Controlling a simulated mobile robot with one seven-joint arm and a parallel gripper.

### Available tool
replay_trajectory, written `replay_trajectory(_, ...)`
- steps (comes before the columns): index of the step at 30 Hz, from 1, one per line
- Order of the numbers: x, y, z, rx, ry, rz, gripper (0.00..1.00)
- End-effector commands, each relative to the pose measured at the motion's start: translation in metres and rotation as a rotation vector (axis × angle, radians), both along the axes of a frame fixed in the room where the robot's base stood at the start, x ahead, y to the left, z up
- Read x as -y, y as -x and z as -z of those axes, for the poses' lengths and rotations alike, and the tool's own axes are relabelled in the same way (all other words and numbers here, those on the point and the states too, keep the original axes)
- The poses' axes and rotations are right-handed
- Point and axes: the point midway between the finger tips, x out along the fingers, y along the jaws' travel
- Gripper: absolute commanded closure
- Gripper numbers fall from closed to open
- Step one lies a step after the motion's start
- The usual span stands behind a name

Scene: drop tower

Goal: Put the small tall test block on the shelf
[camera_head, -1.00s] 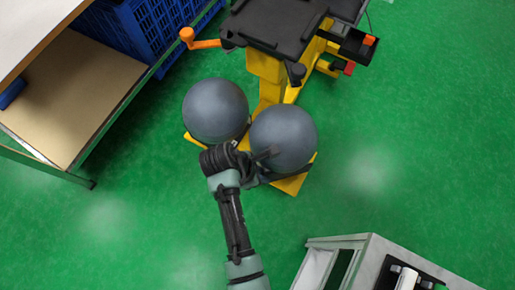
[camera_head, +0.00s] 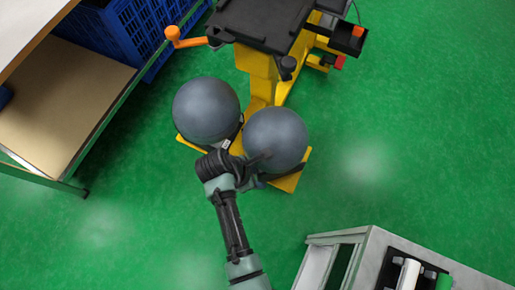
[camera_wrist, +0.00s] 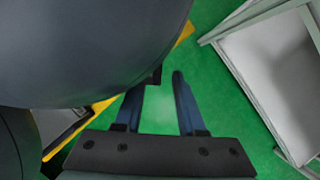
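I cannot make out a small tall test block with certainty in either view. A shelf unit (camera_head: 62,112) with a tan board stands at the left in the head view. My gripper (camera_wrist: 157,88) shows in the wrist view with its two dark blue fingers apart and only green floor between them. In the head view my arm reaches to the dark spheres, and its gripper end is partly hidden beside the right sphere (camera_head: 276,140). I cannot tell whether it touches the sphere.
Another dark sphere (camera_head: 207,109) sits beside the first on a yellow machine base (camera_head: 290,182). Blue crates (camera_head: 140,30) stand at upper left. A grey metal bench (camera_head: 360,262) at lower right holds a white cylinder (camera_head: 408,275) and a green piece (camera_head: 443,282). Green floor is clear at right.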

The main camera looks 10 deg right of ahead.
Motion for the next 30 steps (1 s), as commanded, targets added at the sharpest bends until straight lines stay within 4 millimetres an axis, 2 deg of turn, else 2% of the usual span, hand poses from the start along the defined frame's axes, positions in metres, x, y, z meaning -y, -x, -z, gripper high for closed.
replay_trajectory(5, -0.003, -0.001, -0.012, 0.006, 0.002, 0.0, 0.59)
replay_trajectory(18, -0.036, 0.005, -0.092, 0.006, 0.001, 0.0, 0.59)
replay_trajectory(22, -0.042, 0.006, -0.106, 0.006, 0.002, 0.0, 0.59)
replay_trajectory(27, -0.045, 0.007, -0.113, 0.005, 0.001, 0.0, 0.59)
replay_trajectory(30, -0.048, -0.004, -0.12, 0.051, -0.019, 0.021, 0.59)
